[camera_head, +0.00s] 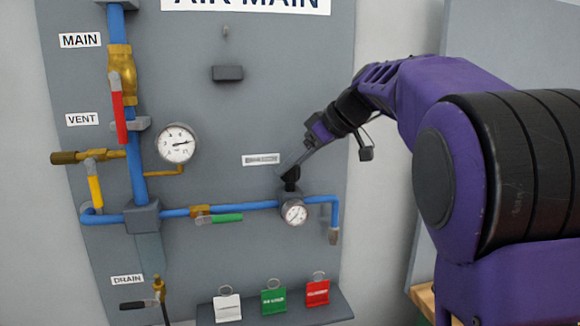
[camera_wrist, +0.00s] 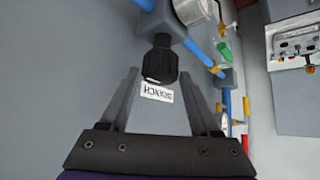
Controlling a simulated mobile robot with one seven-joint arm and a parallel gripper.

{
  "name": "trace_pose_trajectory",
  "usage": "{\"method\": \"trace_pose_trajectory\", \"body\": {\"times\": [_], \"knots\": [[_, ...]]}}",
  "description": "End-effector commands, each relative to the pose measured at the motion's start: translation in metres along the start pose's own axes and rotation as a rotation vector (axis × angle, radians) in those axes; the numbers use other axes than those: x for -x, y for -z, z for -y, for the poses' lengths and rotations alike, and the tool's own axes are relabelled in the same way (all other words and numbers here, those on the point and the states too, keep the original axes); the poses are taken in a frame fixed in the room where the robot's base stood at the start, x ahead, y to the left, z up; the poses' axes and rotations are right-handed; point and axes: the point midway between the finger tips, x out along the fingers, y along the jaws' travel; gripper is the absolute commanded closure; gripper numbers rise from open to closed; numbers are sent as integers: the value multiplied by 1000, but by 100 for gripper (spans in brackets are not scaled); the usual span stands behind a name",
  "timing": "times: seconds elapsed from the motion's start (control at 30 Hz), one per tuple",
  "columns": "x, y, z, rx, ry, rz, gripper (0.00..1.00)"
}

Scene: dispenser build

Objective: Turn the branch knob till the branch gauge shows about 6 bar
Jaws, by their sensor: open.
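The black branch knob (camera_head: 291,177) sits on top of the regulator on the blue branch pipe. The branch gauge (camera_head: 294,212) is a small white dial just below it; its needle is too small to read. In the wrist view the knob (camera_wrist: 160,60) appears between my gripper's two fingertips (camera_wrist: 160,72), with a gap on each side. The branch gauge (camera_wrist: 190,10) is cut off by the top edge there. My gripper (camera_head: 299,162) is open and comes in from the upper right, tilted down at the knob.
A BRANCH label (camera_wrist: 157,92) is on the panel behind the fingers. A larger main gauge (camera_head: 177,143) is at left. A green-handled valve (camera_head: 218,217) lies left of the regulator, and red and yellow handles are farther left. Clipped tags (camera_head: 273,301) stand on a ledge below.

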Motion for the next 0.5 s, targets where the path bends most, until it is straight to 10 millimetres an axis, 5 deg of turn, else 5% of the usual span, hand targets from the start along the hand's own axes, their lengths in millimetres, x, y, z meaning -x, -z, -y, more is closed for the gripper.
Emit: {"method": "trace_pose_trajectory", "body": {"times": [0.47,0.5], "knots": [[-15,0,0,0,-1,0,37],[-15,0,0,0,-1,0,44]]}}
